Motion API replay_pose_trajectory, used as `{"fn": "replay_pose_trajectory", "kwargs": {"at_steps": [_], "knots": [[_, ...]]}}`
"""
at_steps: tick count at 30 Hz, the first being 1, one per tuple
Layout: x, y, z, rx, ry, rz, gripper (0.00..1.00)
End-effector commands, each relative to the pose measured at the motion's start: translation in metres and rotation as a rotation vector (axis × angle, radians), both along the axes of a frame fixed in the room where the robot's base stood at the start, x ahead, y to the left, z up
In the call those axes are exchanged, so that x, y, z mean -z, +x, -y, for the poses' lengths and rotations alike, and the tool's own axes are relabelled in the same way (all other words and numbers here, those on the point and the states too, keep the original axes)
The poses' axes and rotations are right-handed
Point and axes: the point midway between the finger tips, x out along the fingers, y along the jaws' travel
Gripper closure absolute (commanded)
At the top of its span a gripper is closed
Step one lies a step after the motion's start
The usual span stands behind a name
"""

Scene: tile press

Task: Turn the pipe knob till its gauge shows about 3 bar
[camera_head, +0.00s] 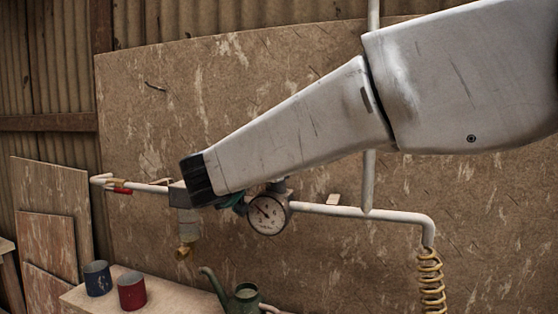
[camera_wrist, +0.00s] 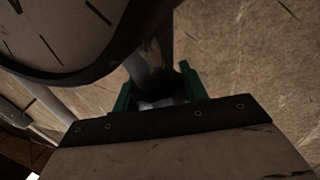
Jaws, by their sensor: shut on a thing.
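The round pressure gauge (camera_head: 268,215) has a pale dial and dark rim and sits on the grey pipe (camera_head: 355,212). Its needle seems to point to the upper left, but the numbers are too small to read. In the wrist view part of the gauge (camera_wrist: 62,32) fills the upper left, with no needle visible. My gripper (camera_head: 238,206) is just left of the gauge, at the pipe. In the wrist view its green fingers (camera_wrist: 157,92) are shut on the knob, which is mostly hidden between them and behind my wrist.
A grey filter unit with a brass end (camera_head: 184,252) hangs left of my gripper. A red-handled valve (camera_head: 122,190) is further left. A blue mug (camera_head: 97,279), a red mug (camera_head: 132,291) and a green watering can (camera_head: 245,300) stand below. A coiled yellow hose (camera_head: 431,282) hangs right.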

Motion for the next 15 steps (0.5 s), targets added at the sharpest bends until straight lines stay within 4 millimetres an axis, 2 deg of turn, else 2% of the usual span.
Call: {"fn": "replay_pose_trajectory", "kwargs": {"at_steps": [15], "knots": [[-0.0022,-0.0004,0.0014,0.091,0.001,0.004,0.8]]}}
